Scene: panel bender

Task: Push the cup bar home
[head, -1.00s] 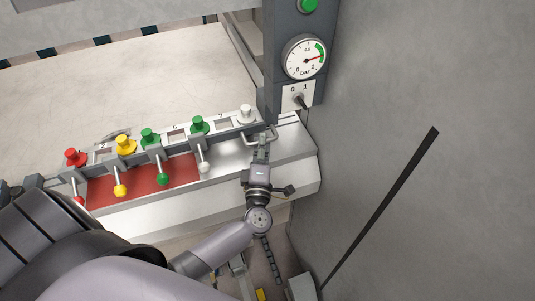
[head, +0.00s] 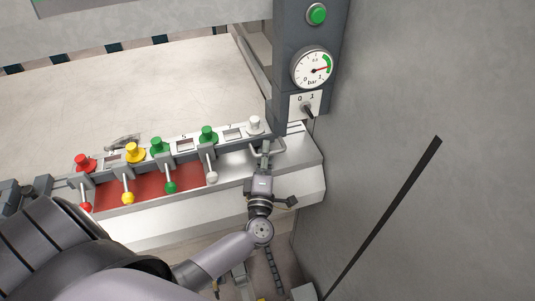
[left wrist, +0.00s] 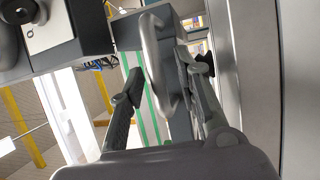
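The cup bar is the long grey bar (head: 193,155) with coloured knobs, lying along the machine's front edge in the head view. A metal loop handle (head: 277,146) is at its right end, beside the grey post. My left gripper (head: 265,148) is at this handle. The left wrist view shows the handle (left wrist: 156,65) close up, between my two fingers (left wrist: 160,68). The fingers stand apart on either side of it, with a gap showing on the right side. Whether a finger touches it is hard to tell. My right gripper is not in view.
The grey post carries a green button (head: 316,14), a pressure gauge (head: 313,68) with its needle in the green zone, and a 0/1 switch (head: 306,104). A large grey panel (head: 400,110) closes off the right side. A pale flat sheet (head: 130,85) lies behind the bar.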

